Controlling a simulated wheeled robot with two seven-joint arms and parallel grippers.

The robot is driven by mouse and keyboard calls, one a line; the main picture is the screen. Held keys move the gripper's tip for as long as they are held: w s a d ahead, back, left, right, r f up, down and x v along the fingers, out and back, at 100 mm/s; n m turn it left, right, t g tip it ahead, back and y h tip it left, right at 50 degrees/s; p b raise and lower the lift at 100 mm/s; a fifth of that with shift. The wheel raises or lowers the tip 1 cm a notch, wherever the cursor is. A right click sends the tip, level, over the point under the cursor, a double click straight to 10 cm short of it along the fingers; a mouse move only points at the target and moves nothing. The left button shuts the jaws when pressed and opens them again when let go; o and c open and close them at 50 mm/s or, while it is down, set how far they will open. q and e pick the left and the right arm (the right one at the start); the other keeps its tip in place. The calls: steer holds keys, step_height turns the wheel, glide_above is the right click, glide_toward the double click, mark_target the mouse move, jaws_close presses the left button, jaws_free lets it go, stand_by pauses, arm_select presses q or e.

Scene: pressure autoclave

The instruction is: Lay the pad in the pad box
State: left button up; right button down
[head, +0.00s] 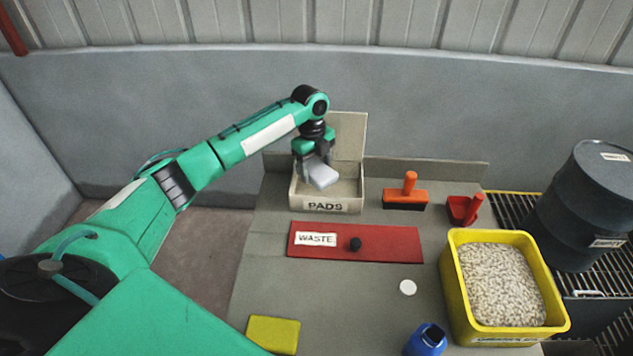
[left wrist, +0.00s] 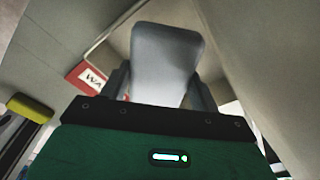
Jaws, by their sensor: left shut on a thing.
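The pad box (head: 326,206), beige with the label "PADS" and a raised lid at its back, stands at the back left of the table. My left gripper (head: 312,170) is shut on a pale grey pad (head: 322,176) and holds it over the box opening, tilted. In the left wrist view the pad (left wrist: 166,62) sits between the two fingers. I cannot tell whether the pad touches the box inside. My right gripper is in neither view.
A red waste lid (head: 390,243) with a black knob lies in front of the box. An orange-handled brush (head: 405,192), a red scoop (head: 464,208) and a yellow tub of pale granules (head: 455,290) are to the right. A yellow block (head: 273,334) and blue bottle (head: 427,340) are nearer.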

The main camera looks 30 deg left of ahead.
mark_target(317, 193)
arm_select(q)
steer(key=shift+f, duration=1.25)
step_height(317, 193, down, 3)
steer(key=shift+f+p, duration=0.15)
steer(key=shift+p, duration=0.15)
steer(key=shift+f, duration=0.3)
steer(key=o, duration=1)
steer(key=shift+f, duration=0.1)
steer(key=shift+c, duration=0.2)
steer(key=shift+o, duration=0.4)
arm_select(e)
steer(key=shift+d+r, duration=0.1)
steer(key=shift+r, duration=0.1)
